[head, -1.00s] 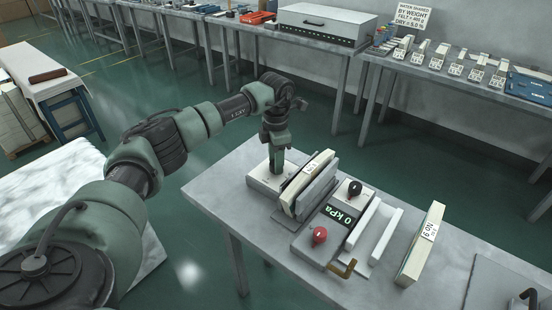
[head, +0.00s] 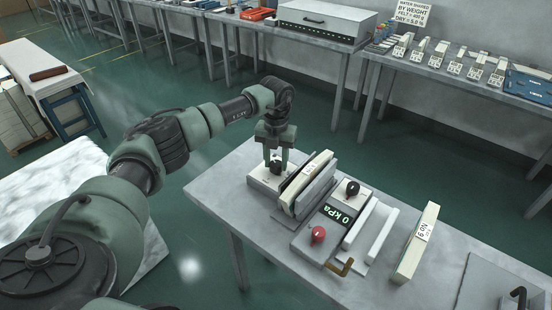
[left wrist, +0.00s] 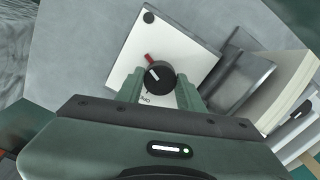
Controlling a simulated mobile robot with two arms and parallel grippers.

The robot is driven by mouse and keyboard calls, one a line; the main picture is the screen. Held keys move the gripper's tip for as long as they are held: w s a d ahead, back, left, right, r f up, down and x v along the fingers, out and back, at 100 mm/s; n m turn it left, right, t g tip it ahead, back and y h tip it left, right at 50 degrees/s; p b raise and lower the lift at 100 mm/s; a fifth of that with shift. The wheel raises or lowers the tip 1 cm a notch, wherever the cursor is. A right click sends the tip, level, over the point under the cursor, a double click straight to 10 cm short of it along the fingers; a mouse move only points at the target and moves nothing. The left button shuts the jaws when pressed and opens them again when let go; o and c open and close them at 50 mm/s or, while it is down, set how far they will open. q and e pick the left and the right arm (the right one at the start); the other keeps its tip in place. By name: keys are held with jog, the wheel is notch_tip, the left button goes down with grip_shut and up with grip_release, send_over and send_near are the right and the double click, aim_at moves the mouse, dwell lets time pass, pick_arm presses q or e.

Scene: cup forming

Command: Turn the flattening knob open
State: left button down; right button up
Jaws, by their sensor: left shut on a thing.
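The black flattening knob (head: 276,167) sits on a pale plate (head: 258,178) at the far left of the grey table. My left gripper (head: 276,161) points down with one finger on each side of the knob and is shut on it. In the left wrist view the knob (left wrist: 155,77) has a white pointer line and lies between the two green fingertips (left wrist: 160,91). A red mark (left wrist: 150,58) shows at the knob's edge, on the side away from the gripper body. Small lettering beside the knob is partly hidden by the gripper. My right gripper is out of view.
Upright pale boards (head: 308,182) stand close beside the knob plate. Further right are a box with a 0 kPa display (head: 338,215), a red knob (head: 318,234), a white channel piece (head: 376,230) and a labelled block (head: 416,243). Loaded tables line the back wall.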

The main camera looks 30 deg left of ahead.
pick_arm(q)
jog(key=n+p, duration=0.1)
jog(key=n, duration=0.2)
jog(key=n+p, duration=0.1)
jog(key=n, duration=0.2)
jog(key=shift+w+r+n, duration=0.1)
jog(key=shift+r+n, duration=0.1)
jog(key=shift+n, duration=0.1)
jog(key=n+p, duration=0.3)
jog(key=n, duration=0.2)
jog(key=n+p, duration=0.3)
jog(key=n, duration=0.2)
jog(key=shift+r+n, duration=0.1)
jog(key=shift+n, duration=0.3)
jog(key=n+p, duration=0.3)
jog(key=n, duration=0.2)
jog(key=shift+n, duration=0.3)
jog(key=c, duration=0.9)
grip_release()
jog(key=shift+f, duration=0.2)
